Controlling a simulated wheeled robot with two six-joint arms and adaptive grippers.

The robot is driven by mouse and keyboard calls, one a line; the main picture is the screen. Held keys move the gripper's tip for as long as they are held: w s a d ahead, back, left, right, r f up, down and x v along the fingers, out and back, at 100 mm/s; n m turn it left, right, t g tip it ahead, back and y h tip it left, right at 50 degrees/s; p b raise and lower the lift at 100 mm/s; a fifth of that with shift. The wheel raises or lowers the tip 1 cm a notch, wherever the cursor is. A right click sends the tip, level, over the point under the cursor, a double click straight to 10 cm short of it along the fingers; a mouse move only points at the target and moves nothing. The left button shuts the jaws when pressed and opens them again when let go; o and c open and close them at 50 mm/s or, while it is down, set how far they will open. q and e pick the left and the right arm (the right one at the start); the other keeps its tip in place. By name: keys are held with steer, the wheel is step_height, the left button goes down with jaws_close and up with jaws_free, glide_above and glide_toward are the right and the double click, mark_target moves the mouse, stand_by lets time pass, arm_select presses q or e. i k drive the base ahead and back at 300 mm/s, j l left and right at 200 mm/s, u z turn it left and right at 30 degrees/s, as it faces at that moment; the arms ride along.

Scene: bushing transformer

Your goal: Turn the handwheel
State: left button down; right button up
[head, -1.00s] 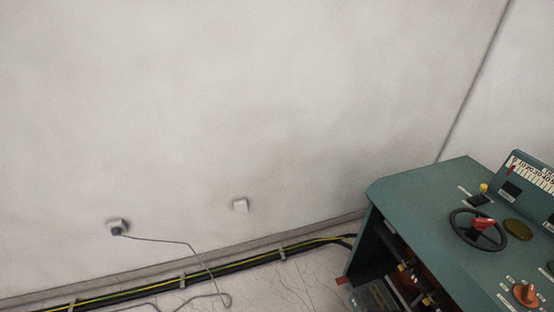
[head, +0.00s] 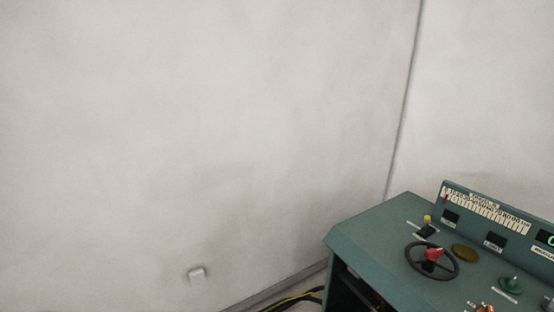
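The handwheel (head: 411,259) is a black ring with a red part at its hub. It sits on the sloped top of the green control console (head: 372,231) at the lower right of the head view. Neither of my grippers shows in this view, and nothing touches the wheel.
A yellow-topped switch (head: 427,220), a brass disc (head: 465,253) and a green knob (head: 510,284) are near the wheel. A scale panel (head: 486,209) rises behind them. Cables (head: 302,297) run along the wall base left of the console.

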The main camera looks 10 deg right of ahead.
mark_target(432, 255)
steer(key=z, duration=1.4)
steer(key=l+u, duration=0.35)
steer(key=l, duration=0.35)
steer(key=k+l+u, duration=0.15)
steer(key=l+u, duration=0.2)
steer(key=l, duration=0.3)
